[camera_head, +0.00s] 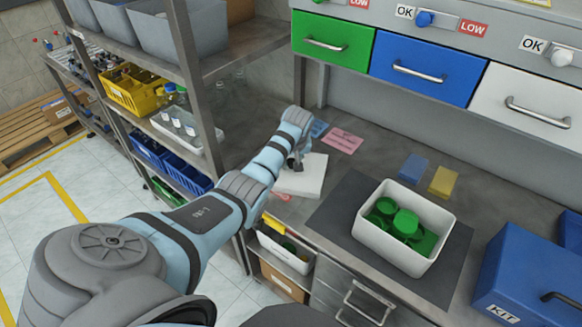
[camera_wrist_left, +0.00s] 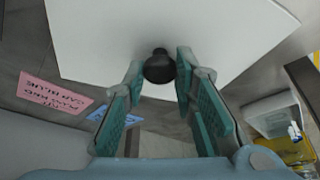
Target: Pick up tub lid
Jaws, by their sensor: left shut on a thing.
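The tub lid (camera_head: 308,180) is a flat white plate on the bench, left of the tub; I cannot tell if it is slightly raised. In the left wrist view the white lid (camera_wrist_left: 225,40) fills the top, with a dark round knob (camera_wrist_left: 159,68). My left gripper (camera_head: 295,163) is above the lid. In the left wrist view its fingers (camera_wrist_left: 161,72) are shut on the knob, one on each side. The white tub (camera_head: 385,247) stands open on a dark mat, with several green caps (camera_head: 402,222) inside. My right gripper is not in view.
A pink card (camera_head: 343,140) and blue card (camera_head: 319,128) lie behind the lid. Blue (camera_head: 413,167) and yellow (camera_head: 443,181) blocks lie behind the tub. A blue kit box (camera_head: 525,275) stands right. A shelf rack (camera_head: 203,90) rises left of my arm.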

